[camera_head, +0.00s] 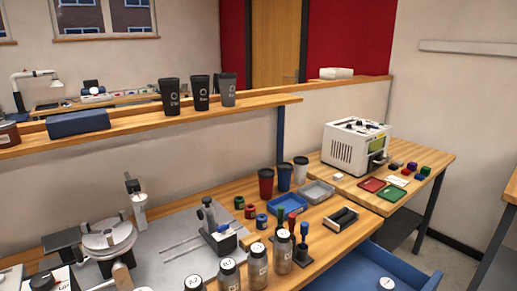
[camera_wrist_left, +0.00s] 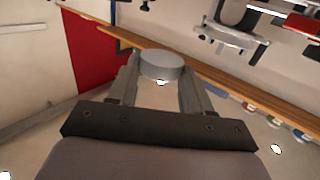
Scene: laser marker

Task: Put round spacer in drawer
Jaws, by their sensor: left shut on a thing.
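The round spacer (camera_wrist_left: 162,66) is a grey disc in the left wrist view. My left gripper (camera_wrist_left: 159,78) is shut on it, with one finger at each side. Neither the held spacer nor my left gripper can be made out in the head view. A blue drawer (camera_head: 365,262) stands open at the front right of the bench in the head view, cut off by the bottom edge. Small light things (camera_head: 387,283) lie inside it, too small to tell. My right gripper is not in view.
A clamp fixture (camera_head: 217,230) stands on a grey plate. A white machine (camera_head: 352,148) stands at the back right.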

